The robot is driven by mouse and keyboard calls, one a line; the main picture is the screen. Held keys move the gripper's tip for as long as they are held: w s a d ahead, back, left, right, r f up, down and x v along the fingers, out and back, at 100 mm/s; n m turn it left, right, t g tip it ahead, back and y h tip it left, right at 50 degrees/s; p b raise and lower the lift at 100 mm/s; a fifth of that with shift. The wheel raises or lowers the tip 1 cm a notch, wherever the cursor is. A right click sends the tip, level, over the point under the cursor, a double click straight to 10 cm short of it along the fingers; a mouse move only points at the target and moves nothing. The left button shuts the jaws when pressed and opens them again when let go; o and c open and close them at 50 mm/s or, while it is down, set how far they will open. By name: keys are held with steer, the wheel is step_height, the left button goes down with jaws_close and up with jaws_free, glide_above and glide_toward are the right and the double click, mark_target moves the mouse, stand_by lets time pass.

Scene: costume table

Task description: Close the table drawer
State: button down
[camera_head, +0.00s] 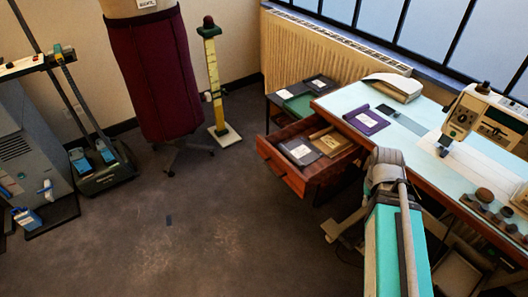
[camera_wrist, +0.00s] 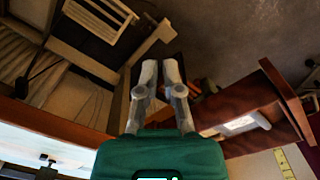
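The table drawer (camera_head: 281,167) is pulled out from the left side of the table (camera_head: 345,112) in the head view. It is red-brown wood and holds a dark labelled packet (camera_head: 298,152) and a tan one (camera_head: 330,143). In the wrist view the drawer's red-brown wood (camera_wrist: 250,128) runs along the right, with a white label partly showing. My gripper (camera_wrist: 162,68) points under the table edge, to one side of the drawer and apart from it. Its grey fingers converge and look shut, with nothing seen between them. In the head view my arm hides the gripper.
The tabletop carries a purple booklet (camera_head: 366,122), a sewing machine (camera_head: 484,112) and a grey-white device (camera_head: 393,87). A maroon skirt form (camera_head: 151,72) and a yellow measuring stand (camera_head: 215,85) stand behind. The floor left of the drawer is open.

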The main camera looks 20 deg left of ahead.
steer(key=w+a+n+t+h, duration=0.1)
steer(key=w+a+n, duration=0.3)
steer(key=a+n, duration=0.3)
steer(key=w+a+n+t+h+b, duration=0.1)
steer(key=a+n, duration=0.6)
steer(key=a, duration=0.8)
steer(key=w+a+r+n+t+h+b, duration=0.1)
steer(key=w+a+n, duration=0.5)
steer(key=a, duration=0.6)
steer(key=shift+w+a+n+t+h, duration=0.1)
steer(key=shift+w+n+t+h, duration=0.25)
steer(key=shift+t+h, duration=0.5)
steer(key=s+a+r+n+t, duration=0.1)
steer(key=a+n, duration=0.5)
steer(key=a, duration=0.7)
steer(key=shift+s+a+r+t+b, duration=0.3)
steer(key=shift+s+t+b, duration=0.1)
steer(key=shift+s+t, duration=0.3)
steer(key=shift+w+d+f+n+h, duration=0.1)
steer(key=shift+f+n+h, duration=0.05)
steer(key=shift+n+h, duration=0.1)
steer(key=b, duration=0.7)
glide_toward(264, 148)
steer(key=shift+x, duration=3.4)
